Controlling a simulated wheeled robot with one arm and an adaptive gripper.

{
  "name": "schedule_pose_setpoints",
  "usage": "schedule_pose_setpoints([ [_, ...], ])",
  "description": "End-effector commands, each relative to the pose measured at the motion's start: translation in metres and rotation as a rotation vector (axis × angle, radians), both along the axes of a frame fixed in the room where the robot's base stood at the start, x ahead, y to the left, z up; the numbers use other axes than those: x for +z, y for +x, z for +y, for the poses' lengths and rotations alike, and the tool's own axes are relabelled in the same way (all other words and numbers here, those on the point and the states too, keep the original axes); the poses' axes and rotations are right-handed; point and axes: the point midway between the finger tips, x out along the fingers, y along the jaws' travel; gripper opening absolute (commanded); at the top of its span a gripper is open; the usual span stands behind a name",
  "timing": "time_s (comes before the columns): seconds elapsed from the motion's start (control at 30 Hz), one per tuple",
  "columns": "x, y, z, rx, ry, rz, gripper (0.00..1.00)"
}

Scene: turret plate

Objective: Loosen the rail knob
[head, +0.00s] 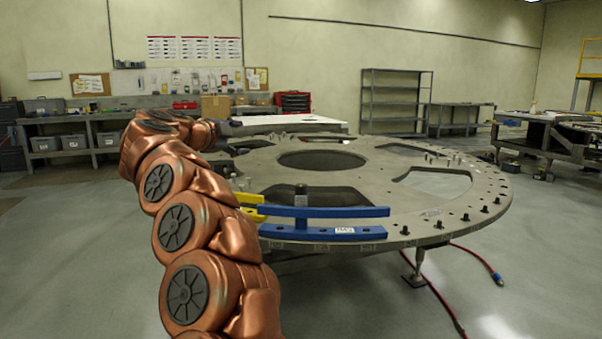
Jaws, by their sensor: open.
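A black rail knob (301,190) stands upright on the blue rail (325,212) at the near edge of the large round turret plate (440,205). The blue rail has an upper bar and a lower bar with a small white label. A yellow piece (250,206) sits at the rail's left end, partly hidden by my copper arm. My gripper (230,130) is a small dark shape at the end of the arm, over the plate's far left side. It is open, up and left of the knob and apart from it. Its fingertips are hard to make out.
The plate has a round central hole (322,160), large cut-outs and several black pegs along its right rim. It stands on legs (416,268). Red hoses (440,302) lie on the floor at right. A workbench (85,130) and shelves (397,100) stand far back.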

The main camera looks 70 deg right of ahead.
Motion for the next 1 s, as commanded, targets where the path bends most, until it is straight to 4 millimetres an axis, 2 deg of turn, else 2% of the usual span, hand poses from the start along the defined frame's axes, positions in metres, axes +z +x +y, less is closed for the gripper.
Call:
schedule_pose_setpoints([
  [0.13, -0.029, -0.001, -0.015, -0.091, 0.027, 0.284, 0.64],
  [0.27, -0.06, -0.011, -0.029, -0.171, 0.066, 0.522, 0.64],
  [0.4, -0.096, -0.031, -0.044, -0.257, 0.127, 0.777, 0.64],
  [0.6, -0.135, -0.062, -0.058, -0.348, 0.211, 1.057, 0.64],
  [0.8, -0.152, -0.078, -0.063, -0.386, 0.253, 1.169, 0.64],
  [1.0, -0.154, -0.089, -0.076, -0.39, 0.256, 1.174, 0.64],
])
